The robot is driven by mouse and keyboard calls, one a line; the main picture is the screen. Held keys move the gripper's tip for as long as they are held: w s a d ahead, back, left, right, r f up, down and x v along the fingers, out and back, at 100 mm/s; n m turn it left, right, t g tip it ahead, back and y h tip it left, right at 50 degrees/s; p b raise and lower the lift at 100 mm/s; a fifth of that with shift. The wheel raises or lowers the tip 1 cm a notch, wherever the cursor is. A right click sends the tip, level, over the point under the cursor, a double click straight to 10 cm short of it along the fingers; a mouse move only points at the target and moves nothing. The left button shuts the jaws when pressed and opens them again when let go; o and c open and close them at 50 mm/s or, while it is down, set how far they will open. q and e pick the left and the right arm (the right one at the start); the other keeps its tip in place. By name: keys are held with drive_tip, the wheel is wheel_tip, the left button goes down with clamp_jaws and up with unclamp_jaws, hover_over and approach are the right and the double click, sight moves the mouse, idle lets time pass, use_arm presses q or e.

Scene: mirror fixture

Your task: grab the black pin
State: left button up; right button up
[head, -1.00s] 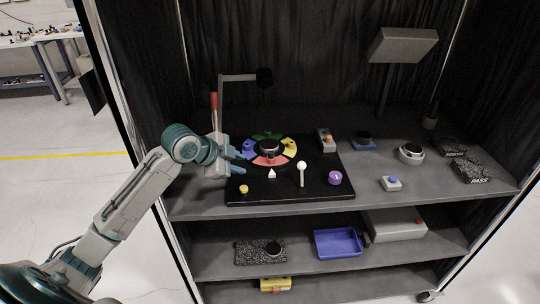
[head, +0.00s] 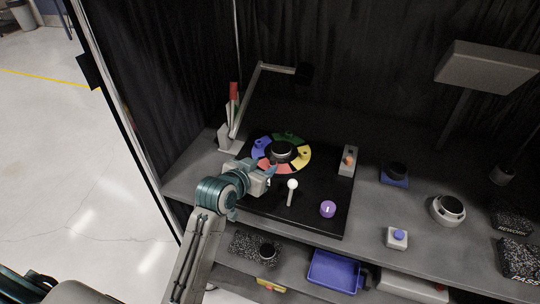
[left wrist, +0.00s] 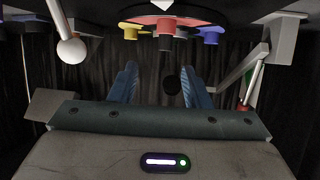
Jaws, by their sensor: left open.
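A ring of blue, green, yellow and red sectors (head: 304,159) lies on the black board (head: 320,190) on the upper shelf. A dark round knob (head: 281,147) stands at its centre, and small pegs stand on the sectors. I cannot tell which part is the black pin. My left gripper (head: 271,172) is at the ring's front edge, by the red sector, and hides part of it. A red peg (left wrist: 165,27) shows past the fingertips. My right gripper is not in view.
A white ball-topped post (head: 292,186) stands close right of my gripper, with a purple knob (head: 328,209) further right. A grey bent arm (head: 248,95) with a black end rises behind left. A grey box with an orange knob (head: 348,160) stands right of the ring.

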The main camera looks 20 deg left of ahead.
sight(272, 160)
use_arm(q)
drive_tip(key=shift+w+a, duration=0.15)
drive_tip(key=x, duration=0.2)
drive_tip(key=p+x, duration=0.1)
drive_tip(key=x, duration=0.1)
drive_tip(key=shift+w+a+f, duration=0.1)
drive_tip(key=shift+a+f, duration=0.1)
drive_tip(key=shift+a, duration=0.15)
drive_tip(key=shift+w+d+f, duration=0.15)
drive_tip(key=shift+w, duration=0.15)
drive_tip(key=shift+w+d+f+p, duration=0.15)
drive_tip(key=shift+w+d+p, duration=0.1)
drive_tip(key=shift+w+p, duration=0.4)
drive_tip(key=p+x, duration=0.1)
drive_tip(key=x, duration=0.2)
drive_tip(key=shift+f, duration=0.1)
drive_tip(key=shift+w+f, duration=0.25)
drive_tip(key=shift+w, duration=0.05)
drive_tip(key=shift+s, duration=0.1)
drive_tip(key=c, duration=0.7)
clamp_jaws()
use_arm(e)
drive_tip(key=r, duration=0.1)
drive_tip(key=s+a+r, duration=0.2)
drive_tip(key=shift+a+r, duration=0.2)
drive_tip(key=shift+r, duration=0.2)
